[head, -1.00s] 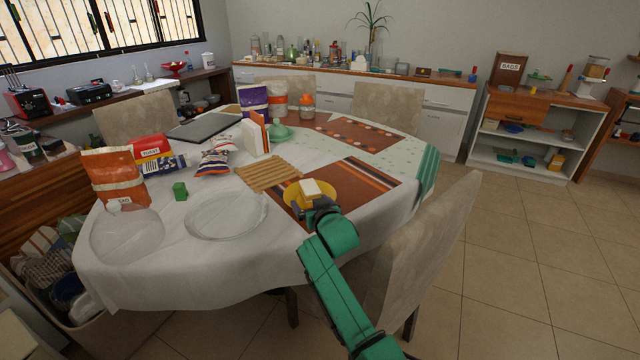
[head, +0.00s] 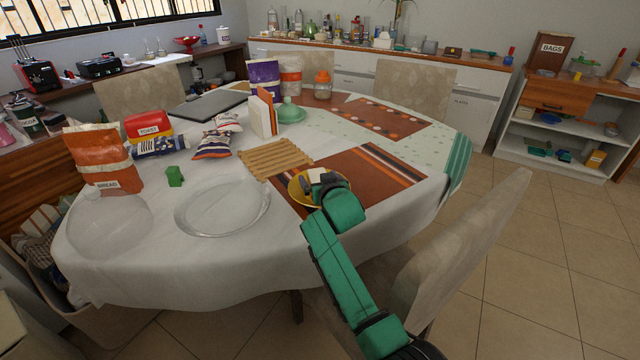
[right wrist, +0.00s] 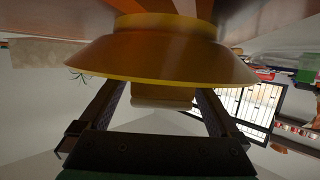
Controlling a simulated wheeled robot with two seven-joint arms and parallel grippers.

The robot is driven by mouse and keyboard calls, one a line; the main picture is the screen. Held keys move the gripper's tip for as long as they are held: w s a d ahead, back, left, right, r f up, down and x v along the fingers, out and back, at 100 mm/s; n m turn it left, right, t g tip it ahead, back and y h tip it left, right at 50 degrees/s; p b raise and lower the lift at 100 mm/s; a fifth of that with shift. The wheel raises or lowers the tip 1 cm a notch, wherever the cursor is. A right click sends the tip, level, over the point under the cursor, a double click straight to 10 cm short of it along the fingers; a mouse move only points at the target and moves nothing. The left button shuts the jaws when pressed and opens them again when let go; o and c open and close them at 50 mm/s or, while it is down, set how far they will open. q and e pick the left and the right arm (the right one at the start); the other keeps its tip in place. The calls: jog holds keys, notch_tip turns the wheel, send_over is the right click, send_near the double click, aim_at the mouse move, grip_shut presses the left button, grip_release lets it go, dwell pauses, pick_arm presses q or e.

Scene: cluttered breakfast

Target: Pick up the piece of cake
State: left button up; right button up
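The piece of cake (head: 316,174), a small pale block, sits at the yellow plate (head: 296,192), partly hidden by my right gripper (head: 324,182). In the right wrist view, which looks upside down, the plate (right wrist: 160,62) fills the upper middle. The cake (right wrist: 162,96) shows as a tan block beyond its rim, between the two dark fingers. The right gripper (right wrist: 160,100) is open, with a finger on each side of the cake. I cannot tell whether either finger touches it. My left gripper is not in view.
The plate stands on a brown striped placemat (head: 365,178), beside a wooden slatted rack (head: 272,158). A clear glass dish (head: 222,207) lies to the left. A chair back (head: 460,255) stands close right of my arm. The front tablecloth is mostly clear.

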jog(key=shift+s+r, duration=0.4)
jog(key=c, duration=1)
jog(key=shift+w+f, duration=0.1)
jog(key=c, duration=0.4)
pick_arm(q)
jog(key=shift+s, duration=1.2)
pick_arm(e)
jog(key=shift+f, duration=0.1)
jog(key=shift+c, duration=0.2)
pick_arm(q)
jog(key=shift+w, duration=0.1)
pick_arm(e)
jog(key=shift+r, duration=0.35)
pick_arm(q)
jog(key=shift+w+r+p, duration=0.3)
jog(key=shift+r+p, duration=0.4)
pick_arm(e)
notch_tip(320, 180, up, 19)
jog(key=shift+r, duration=0.2)
jog(key=shift+w, duration=0.1)
